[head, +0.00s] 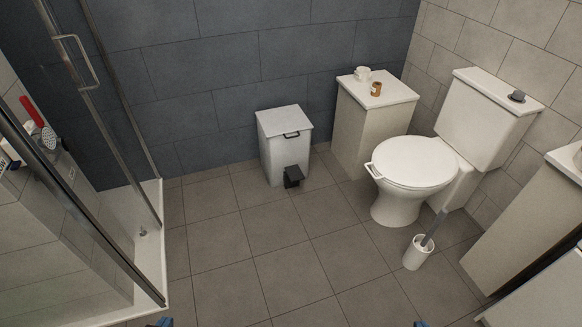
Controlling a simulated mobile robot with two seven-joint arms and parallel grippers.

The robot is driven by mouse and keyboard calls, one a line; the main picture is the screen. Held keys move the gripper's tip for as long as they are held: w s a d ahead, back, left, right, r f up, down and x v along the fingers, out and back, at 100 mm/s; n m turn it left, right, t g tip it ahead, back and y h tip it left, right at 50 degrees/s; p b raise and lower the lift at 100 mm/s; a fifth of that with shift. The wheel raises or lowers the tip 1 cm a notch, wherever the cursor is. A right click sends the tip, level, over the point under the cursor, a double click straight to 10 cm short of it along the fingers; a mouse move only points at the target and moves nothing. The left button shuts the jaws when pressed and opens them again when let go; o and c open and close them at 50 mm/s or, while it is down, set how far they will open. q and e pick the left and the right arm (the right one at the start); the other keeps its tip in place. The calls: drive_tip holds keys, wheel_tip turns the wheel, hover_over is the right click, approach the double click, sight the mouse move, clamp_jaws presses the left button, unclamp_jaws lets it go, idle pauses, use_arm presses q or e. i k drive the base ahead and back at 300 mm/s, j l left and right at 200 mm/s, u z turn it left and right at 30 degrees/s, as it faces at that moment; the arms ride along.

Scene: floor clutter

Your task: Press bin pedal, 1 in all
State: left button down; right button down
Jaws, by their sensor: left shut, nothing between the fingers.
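A white pedal bin (284,150) stands on the floor against the dark blue tiled wall, its lid closed. A dark handle shows at the lid's front edge. Its black pedal (293,177) sticks out low at the front, near the floor. My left gripper (160,322) shows only as a small blue piece at the bottom edge, shut and empty, far from the bin. My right gripper (420,324) shows as a tiny blue piece at the bottom edge, and its fingers cannot be made out. Neither touches the bin.
A white cabinet (355,130) with a cup and a small brown jar stands right of the bin. A toilet (415,165) and a brush holder (418,253) are further right. A glass shower (100,215) is at left. The tiled floor (245,240) before the bin is clear.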

sight(293, 173)
drive_tip(key=i+z, duration=0.1)
drive_tip(key=z, duration=0.55)
drive_tip(key=i+j+z, duration=0.2)
drive_tip(key=j+z, duration=0.15)
drive_tip(key=i+j+z, duration=0.2)
drive_tip(key=j+z, duration=0.15)
drive_tip(key=i+j, duration=0.15)
drive_tip(key=j, duration=0.25)
drive_tip(key=i+j+z, duration=0.1)
drive_tip(key=j, duration=0.3)
drive_tip(key=i+j, duration=0.2)
drive_tip(key=j, duration=0.25)
drive_tip(key=i+j+z, duration=0.1)
drive_tip(key=j, duration=0.3)
drive_tip(key=i+j, duration=0.4)
